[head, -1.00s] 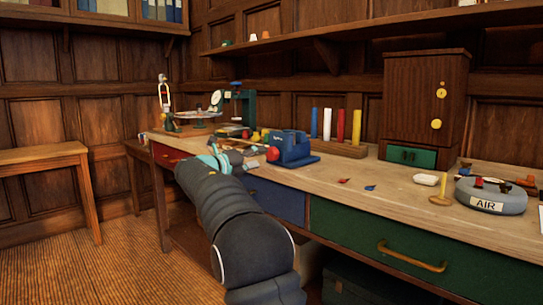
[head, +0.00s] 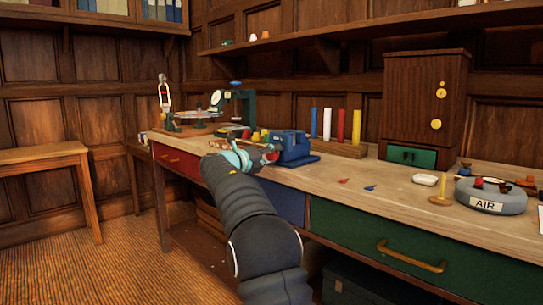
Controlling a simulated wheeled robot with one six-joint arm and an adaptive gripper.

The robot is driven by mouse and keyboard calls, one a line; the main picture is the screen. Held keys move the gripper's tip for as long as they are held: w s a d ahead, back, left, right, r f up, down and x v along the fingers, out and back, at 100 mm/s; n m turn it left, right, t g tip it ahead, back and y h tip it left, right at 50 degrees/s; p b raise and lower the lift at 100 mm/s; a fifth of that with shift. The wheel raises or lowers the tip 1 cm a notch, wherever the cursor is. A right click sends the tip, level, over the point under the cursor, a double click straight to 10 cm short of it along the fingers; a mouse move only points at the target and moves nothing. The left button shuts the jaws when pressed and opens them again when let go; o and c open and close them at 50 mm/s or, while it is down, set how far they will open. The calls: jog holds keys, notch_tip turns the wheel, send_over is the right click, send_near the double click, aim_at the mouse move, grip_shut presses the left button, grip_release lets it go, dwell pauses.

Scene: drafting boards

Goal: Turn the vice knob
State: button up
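The blue vice (head: 294,148) stands near the front edge of the workbench, left of the coloured rods. Its red knob (head: 272,155) faces left and is partly hidden by my gripper. My gripper (head: 266,151), with a teal body, is at the knob, its fingers pointing right toward the vice. The fingers are small and overlap the knob in this view. I cannot tell whether they are open or closed on it, or whether they touch it.
The wooden workbench (head: 350,178) runs along the panelled wall. Blue, white, red and yellow rods stand in a wooden block (head: 345,148) right of the vice. Several tools and a green stand (head: 248,107) are behind and left. Small red and blue pieces lie in front.

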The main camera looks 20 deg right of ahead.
jog(key=shift+a, duration=0.15)
jog(key=shift+r+m, duration=0.1)
jog(key=shift+m, duration=0.2)
